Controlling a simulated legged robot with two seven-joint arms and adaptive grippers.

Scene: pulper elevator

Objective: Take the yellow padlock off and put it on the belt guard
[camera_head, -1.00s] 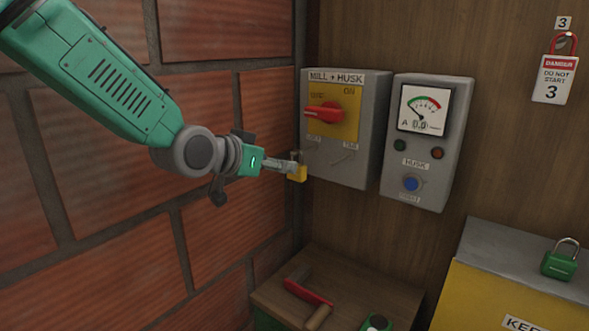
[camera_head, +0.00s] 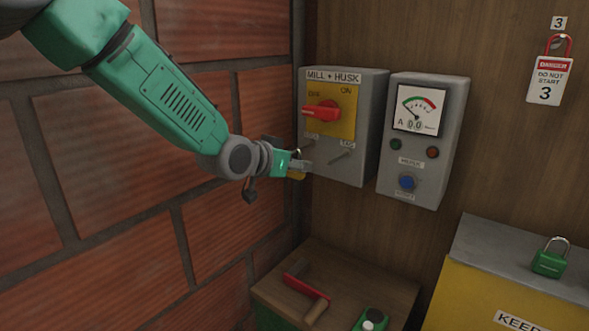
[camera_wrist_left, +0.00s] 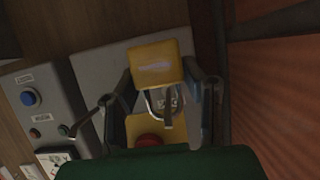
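The yellow padlock (camera_wrist_left: 158,62) lies between the two fingers of my left gripper (camera_wrist_left: 160,80) in the left wrist view. Its shackle (camera_wrist_left: 150,103) is at a peg on the MILL + HUSK switch box; whether it loops the peg is unclear. The fingers are close to both sides of the lock body; I cannot tell whether they press on it. In the head view my left gripper (camera_head: 306,166) hides most of the padlock (camera_head: 297,177) at the box's lower left. The belt guard is not clearly identifiable. My right gripper is out of view.
The switch box (camera_head: 370,110) has a red handle (camera_head: 322,112) and a bare TAG peg (camera_head: 340,155). A meter box (camera_head: 433,130) stands right of it. A green padlock (camera_head: 549,262) is on a yellow box (camera_head: 465,290). A red-handled tool (camera_head: 305,287) lies below. A brick wall (camera_head: 90,230) borders the left.

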